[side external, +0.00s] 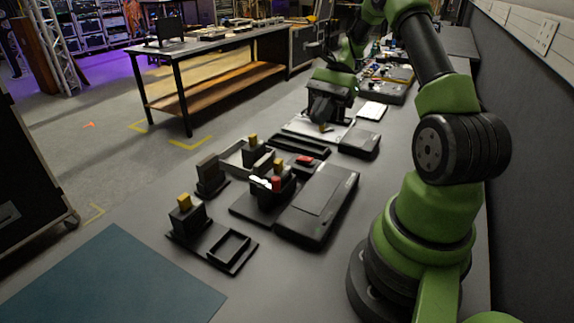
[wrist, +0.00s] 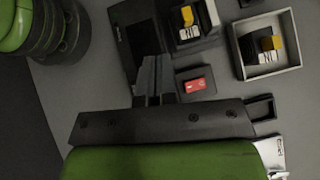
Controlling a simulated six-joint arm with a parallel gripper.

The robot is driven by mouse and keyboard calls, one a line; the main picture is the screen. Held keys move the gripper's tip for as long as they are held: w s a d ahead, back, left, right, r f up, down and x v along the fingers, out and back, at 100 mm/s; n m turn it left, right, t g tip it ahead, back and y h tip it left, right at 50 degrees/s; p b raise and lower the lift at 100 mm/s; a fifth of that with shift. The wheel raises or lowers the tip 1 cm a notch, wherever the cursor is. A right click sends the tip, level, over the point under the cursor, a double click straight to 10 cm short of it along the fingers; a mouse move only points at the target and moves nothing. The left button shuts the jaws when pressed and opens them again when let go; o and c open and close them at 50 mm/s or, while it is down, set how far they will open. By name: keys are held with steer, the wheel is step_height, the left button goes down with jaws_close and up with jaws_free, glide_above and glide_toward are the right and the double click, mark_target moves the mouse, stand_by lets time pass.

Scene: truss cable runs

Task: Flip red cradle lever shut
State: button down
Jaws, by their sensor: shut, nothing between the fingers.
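A small upright red part (side external: 277,184) stands on a black cradle beside a yellow-topped post (side external: 278,164) and a white piece; it looks like the raised lever. In the wrist view the cradle (wrist: 182,42) is at the top, with yellow and white parts, and its red part is hard to make out. A second red piece (side external: 305,160) lies flat on a small black block; it also shows in the wrist view (wrist: 194,86). My gripper (side external: 323,126) is shut and empty, beyond that block. In the wrist view its fingertips (wrist: 156,60) overlap a flat black case, left of both red pieces.
The flat black case (side external: 318,205) lies right of the cradle. A grey open tray (side external: 234,160), a dark upright block (side external: 210,176) and a black base with a yellow-topped post (side external: 185,205) stand to the left.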

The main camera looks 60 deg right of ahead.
steer(key=shift+f, duration=0.15)
glide_toward(275, 180)
step_height(275, 180, down, 6)
steer(key=a, duration=0.2)
steer(key=shift+w+a, duration=0.35)
steer(key=shift+a, duration=0.3)
steer(key=shift+s+a+m+t, duration=0.15)
steer(key=shift+a+m+t, duration=0.05)
steer(key=shift+m+t, duration=0.35)
steer(key=shift+s+a+m+t, duration=0.2)
steer(key=shift+m+t, duration=0.25)
steer(key=shift+m, duration=0.5)
steer(key=shift+w+a, duration=0.15)
steer(key=shift+a, duration=1.95)
